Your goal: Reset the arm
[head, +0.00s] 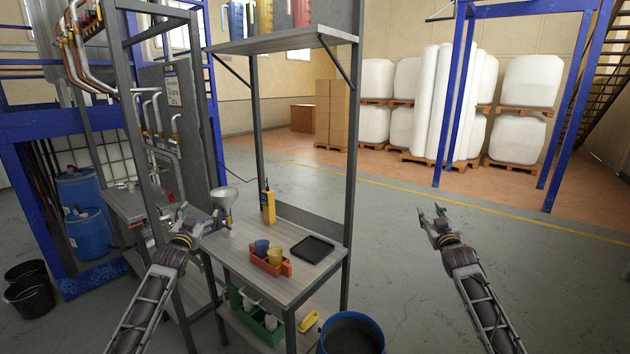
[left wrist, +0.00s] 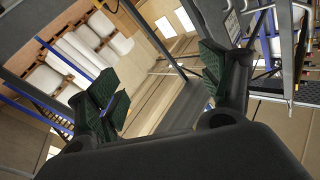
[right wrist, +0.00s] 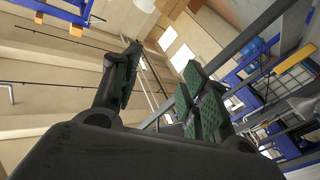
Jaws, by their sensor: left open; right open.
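My left gripper (head: 193,222) is open and empty at the left of the head view, in front of the grey bench frame and close to a metal funnel. In the left wrist view its green-padded fingers (left wrist: 160,90) stand wide apart with nothing between them. My right gripper (head: 434,215) is open and empty over the clear floor, right of the bench. In the right wrist view its fingers (right wrist: 155,90) are apart with nothing between them. Both arms reach forward from the bottom of the head view.
A bench (head: 300,284) holds an orange bin (head: 271,262), a black tray (head: 304,249), a yellow handheld device (head: 268,203) and the funnel (head: 224,198). Blue drums (head: 88,235) stand left. The floor (head: 400,255) right is free.

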